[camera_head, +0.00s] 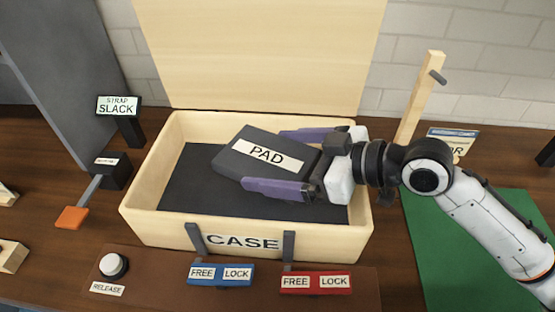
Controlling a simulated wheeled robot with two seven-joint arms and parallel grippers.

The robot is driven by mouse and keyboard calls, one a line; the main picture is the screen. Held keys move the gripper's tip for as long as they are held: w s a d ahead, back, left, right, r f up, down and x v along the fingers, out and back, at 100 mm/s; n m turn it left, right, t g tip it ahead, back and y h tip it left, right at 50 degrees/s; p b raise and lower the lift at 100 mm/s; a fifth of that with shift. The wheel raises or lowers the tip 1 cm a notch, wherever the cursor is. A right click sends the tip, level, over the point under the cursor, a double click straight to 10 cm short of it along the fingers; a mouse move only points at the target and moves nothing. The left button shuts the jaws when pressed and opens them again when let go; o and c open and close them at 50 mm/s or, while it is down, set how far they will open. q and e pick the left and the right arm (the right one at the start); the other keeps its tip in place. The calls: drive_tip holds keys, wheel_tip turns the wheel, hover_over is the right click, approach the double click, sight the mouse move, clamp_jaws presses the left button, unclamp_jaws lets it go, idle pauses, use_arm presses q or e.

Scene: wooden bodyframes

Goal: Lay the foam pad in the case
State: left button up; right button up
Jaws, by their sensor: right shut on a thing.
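The dark grey foam pad (235,165), labelled PAD, is in the opening of the wooden case (155,226). My right gripper (262,162) comes in from the right, with one purple finger along the pad's near side and one along its far side. It is shut on the pad. The pad is slightly turned relative to the case walls. The case is open, its pale lid upright at the back, and a dark lining covers its floor. I cannot tell whether the pad touches that lining. My left gripper is not in view.
A blue FREE/LOCK block (221,275) and a red one (316,283) sit before the case. A white release button (112,266) is at front left. A STRAP SLACK sign (118,106) and orange-ended lever (72,217) stand left. A wooden post (419,98) and green mat (440,265) are right.

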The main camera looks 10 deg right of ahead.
drive_tip(key=shift+f, duration=0.85)
drive_tip(key=o, duration=0.7)
drive_tip(key=shift+r, duration=0.1)
drive_tip(key=shift+r, duration=0.3)
drive_tip(key=shift+d+r, duration=0.25)
drive_tip(key=shift+r, duration=0.05)
drive_tip(key=shift+b+v, duration=0.6)
drive_tip(key=shift+v, duration=5.15)
